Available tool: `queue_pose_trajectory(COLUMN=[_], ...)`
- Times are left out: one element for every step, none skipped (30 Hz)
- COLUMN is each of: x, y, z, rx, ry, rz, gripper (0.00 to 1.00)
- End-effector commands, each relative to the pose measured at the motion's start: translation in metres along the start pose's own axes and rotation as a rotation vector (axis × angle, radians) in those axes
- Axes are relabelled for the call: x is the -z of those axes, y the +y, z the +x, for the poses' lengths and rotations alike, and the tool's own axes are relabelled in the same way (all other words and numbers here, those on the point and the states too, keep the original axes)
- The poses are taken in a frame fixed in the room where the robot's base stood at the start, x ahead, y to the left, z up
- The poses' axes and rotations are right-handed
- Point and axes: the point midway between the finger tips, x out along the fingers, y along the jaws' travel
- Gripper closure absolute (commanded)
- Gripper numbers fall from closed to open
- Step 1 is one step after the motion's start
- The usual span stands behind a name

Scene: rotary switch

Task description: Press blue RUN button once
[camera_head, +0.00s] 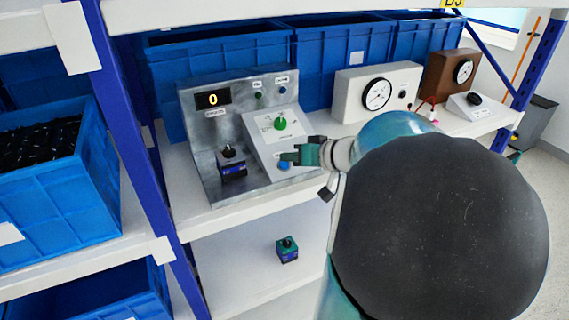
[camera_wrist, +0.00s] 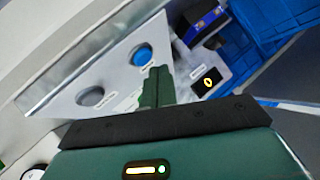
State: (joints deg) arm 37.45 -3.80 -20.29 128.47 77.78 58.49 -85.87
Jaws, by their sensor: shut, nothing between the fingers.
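The blue button (camera_head: 284,166) sits low on the sloped white panel (camera_head: 262,150) of a grey metal station. In the wrist view, the blue button (camera_wrist: 143,55) is round, with a small label beside it. My gripper (camera_head: 286,157) is shut and empty, its green fingertips over the panel right by the button. In the wrist view, my gripper's fingertips (camera_wrist: 154,72) lie just below the button in the picture. I cannot tell whether they touch it. A green rotary knob (camera_head: 281,123) is higher on the panel. The display (camera_head: 212,99) reads 0.
A black and blue device (camera_head: 231,164) stands left of the panel. A grey round part (camera_wrist: 90,96) is on the panel. A white gauge box (camera_head: 376,92) stands to the right. Blue bins (camera_head: 222,60) are behind. A small device (camera_head: 287,250) sits on the shelf below.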

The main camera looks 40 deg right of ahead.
Motion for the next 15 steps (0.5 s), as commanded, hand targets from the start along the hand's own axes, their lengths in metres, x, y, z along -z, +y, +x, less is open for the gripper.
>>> queue_pose_trajectory(x=[0.0, 0.0, 0.0, 0.0, 0.0, 0.0, 0.0, 0.0, -0.0001, -0.0003, -0.0006, -0.0012, -0.0017, -0.0022, -0.003], y=[0.0, 0.0, 0.0, 0.0, 0.0, 0.0, 0.0, 0.0, 0.0001, 0.0002, 0.0005, 0.001, 0.0015, 0.002, 0.0028], z=[0.0, 0.0, 0.0, 0.0, 0.0, 0.0, 0.0, 0.0, 0.0001, 0.0004, 0.0008, 0.0015, 0.0022, 0.003, 0.004], rx=[0.0, 0.0, 0.0, 0.0, 0.0, 0.0, 0.0, 0.0, 0.0, 0.0, 0.0, 0.0, 0.0, 0.0, 0.0], ry=[0.0, 0.0, 0.0, 0.0, 0.0, 0.0, 0.0, 0.0, 0.0, 0.0, 0.0, 0.0, -0.001, -0.001, -0.001], rz=[0.0, 0.0, 0.0, 0.0, 0.0, 0.0, 0.0, 0.0, 0.0, 0.0, 0.0, 0.001, 0.001, 0.001, 0.001], gripper=[1.0, 1.0, 1.0, 1.0, 1.0, 1.0, 1.0, 1.0, 1.0, 1.0, 1.0, 1.0, 1.0, 1.0, 1.0])
